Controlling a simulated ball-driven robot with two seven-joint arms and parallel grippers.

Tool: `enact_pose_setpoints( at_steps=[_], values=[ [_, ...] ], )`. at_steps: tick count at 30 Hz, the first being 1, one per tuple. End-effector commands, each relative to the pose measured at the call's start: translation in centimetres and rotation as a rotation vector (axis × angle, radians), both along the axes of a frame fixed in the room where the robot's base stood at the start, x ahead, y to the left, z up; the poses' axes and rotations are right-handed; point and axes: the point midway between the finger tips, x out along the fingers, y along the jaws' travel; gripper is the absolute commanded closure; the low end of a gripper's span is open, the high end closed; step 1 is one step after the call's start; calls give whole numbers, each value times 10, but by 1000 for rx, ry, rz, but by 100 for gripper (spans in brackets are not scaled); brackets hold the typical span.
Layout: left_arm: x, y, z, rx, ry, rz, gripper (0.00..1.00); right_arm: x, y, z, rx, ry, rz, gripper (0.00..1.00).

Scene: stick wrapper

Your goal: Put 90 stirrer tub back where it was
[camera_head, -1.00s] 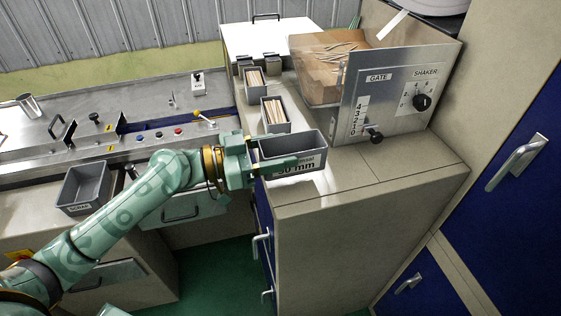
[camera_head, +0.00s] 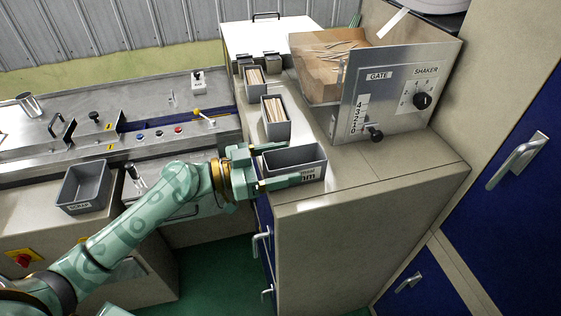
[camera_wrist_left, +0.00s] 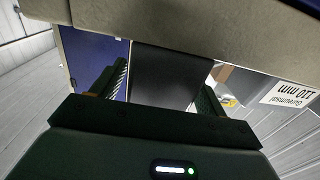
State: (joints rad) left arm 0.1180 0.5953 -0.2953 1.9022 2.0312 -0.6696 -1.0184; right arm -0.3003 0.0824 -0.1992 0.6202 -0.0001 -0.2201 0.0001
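The 90 stirrer tub (camera_head: 296,158) is a grey open-topped tub, upright on the near part of the beige cabinet top. Its front label is mostly hidden by a finger; only the end "mm" shows. My left gripper (camera_head: 268,168) is at the tub's left end, one finger behind it and one in front. In the left wrist view the fingers (camera_wrist_left: 158,85) stand apart on either side of a dark panel (camera_wrist_left: 165,72), which looks like the tub's end, with a gap at the left finger. My right gripper is not in view.
Behind stands another tub (camera_head: 276,132) with sticks, and a smaller stick-filled tub (camera_head: 255,89) farther back. The hopper machine (camera_head: 395,100) with gate and shaker knobs is at the right. A scrap tub (camera_head: 86,188) sits at the left. The cabinet top (camera_head: 385,175) right of the tub is clear.

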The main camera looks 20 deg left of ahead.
Motion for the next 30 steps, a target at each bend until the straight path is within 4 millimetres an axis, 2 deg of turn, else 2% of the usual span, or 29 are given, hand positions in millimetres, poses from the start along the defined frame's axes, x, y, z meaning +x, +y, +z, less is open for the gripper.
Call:
enact_pose_setpoints(
  at_steps=[8, 16, 21, 24, 30],
  values=[
    [-1, 3, 3, 0, 1, 1, 26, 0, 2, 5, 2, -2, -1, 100],
    [-36, 53, -4, 4, 4, 0, 26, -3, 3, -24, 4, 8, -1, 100],
    [-55, 82, -1, 1, 4, 1, 26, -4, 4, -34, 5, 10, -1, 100],
    [-63, 93, 0, 0, 2, 1, 26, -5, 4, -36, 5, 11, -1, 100],
    [-68, 100, 3, 0, -1, -1, 26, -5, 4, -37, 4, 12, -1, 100]
  ],
)
